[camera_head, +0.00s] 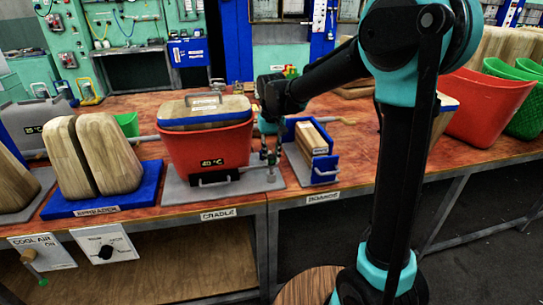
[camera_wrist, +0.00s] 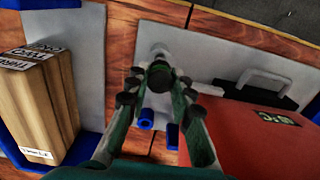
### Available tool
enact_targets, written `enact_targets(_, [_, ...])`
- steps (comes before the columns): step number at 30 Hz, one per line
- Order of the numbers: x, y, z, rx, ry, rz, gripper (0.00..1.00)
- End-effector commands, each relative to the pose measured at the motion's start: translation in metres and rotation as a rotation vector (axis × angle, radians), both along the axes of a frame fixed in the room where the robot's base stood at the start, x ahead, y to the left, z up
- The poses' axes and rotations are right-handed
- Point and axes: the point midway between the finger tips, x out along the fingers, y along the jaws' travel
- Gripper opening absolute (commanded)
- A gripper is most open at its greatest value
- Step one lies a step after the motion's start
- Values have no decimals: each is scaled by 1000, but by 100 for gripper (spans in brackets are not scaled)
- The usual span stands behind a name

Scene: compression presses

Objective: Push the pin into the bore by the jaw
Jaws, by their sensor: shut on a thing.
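My gripper (camera_head: 268,158) points down beside the right end of the red tub (camera_head: 205,151), over the grey cradle plate (camera_head: 222,190). In the wrist view its fingers (camera_wrist: 160,82) close around a small dark round-ended piece, which looks like the pin (camera_wrist: 160,77). A pale rounded stub (camera_wrist: 160,52) shows just past the fingertips on the plate. A blue hollow tube end (camera_wrist: 147,124) lies between the fingers, with another blue piece (camera_wrist: 173,136) beside it. The fingers hide most of the pin and the bore, so I cannot tell how far in it is.
The red tub carries a wood-and-blue lid (camera_head: 205,112) and a front handle. A blue-ended holder with wooden boards (camera_head: 312,137) stands close on the right. Wooden blocks on a blue spreader base (camera_head: 100,203) stand left. Red and green tubs (camera_head: 482,105) sit far right.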

Motion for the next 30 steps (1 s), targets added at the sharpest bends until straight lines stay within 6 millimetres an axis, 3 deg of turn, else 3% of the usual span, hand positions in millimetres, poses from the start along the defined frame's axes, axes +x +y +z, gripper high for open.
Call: enact_targets(30, [0,0,-6,0,0,0,0])
